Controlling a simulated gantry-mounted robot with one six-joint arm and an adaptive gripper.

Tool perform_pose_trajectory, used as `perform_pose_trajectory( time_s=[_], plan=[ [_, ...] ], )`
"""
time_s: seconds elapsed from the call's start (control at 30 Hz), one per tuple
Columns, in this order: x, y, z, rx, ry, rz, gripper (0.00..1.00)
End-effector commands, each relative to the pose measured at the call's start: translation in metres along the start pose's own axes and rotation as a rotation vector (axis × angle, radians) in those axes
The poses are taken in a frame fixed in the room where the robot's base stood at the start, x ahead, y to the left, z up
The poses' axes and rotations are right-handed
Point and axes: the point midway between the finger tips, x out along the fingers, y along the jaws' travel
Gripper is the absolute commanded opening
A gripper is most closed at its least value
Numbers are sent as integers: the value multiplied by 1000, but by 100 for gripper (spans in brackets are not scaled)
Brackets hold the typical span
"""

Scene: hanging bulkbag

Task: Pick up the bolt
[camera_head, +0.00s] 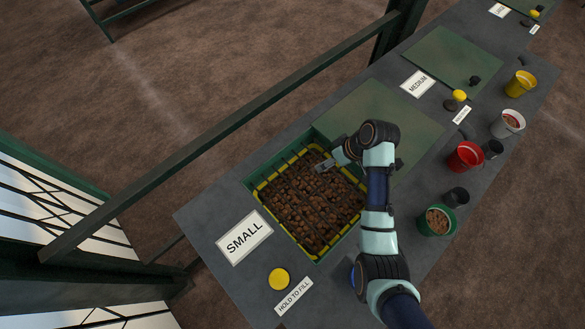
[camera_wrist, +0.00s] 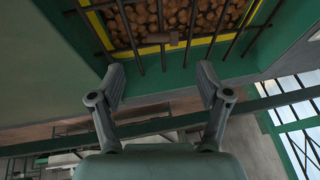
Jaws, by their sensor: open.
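I cannot pick out a bolt for certain in either view. In the wrist view, a small brown piece (camera_wrist: 174,39) lies across the dark bars at the yellow edge of the bin; it is too small to tell what it is. My gripper (camera_wrist: 161,78) is open, with its two fingers apart and nothing between them. In the head view, my gripper (camera_head: 323,166) is over the far right edge of the green bin (camera_head: 262,172), which holds brown lumps (camera_head: 312,205) under dark bars. Part of the bin's right side is hidden by my arm.
A SMALL sign (camera_head: 244,237), a yellow button (camera_head: 279,278) and a HOLD TO FILL label (camera_head: 294,296) are at the near end of the grey table. Green (camera_head: 437,220), red (camera_head: 466,157), white and yellow buckets line the right side. A dark rail (camera_head: 230,120) runs along the left.

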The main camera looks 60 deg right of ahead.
Motion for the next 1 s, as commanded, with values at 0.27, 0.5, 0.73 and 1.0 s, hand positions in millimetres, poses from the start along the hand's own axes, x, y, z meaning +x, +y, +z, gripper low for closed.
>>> perform_pose_trajectory(
  time_s=[0.27,0.5,0.73,1.0],
  plan=[
    [26,-1,0,0,-2,0,77],
    [61,-2,-1,0,-4,-2,77],
    [78,-1,-2,0,-1,1,77],
    [77,-1,-2,0,-1,1,53]
  ],
)
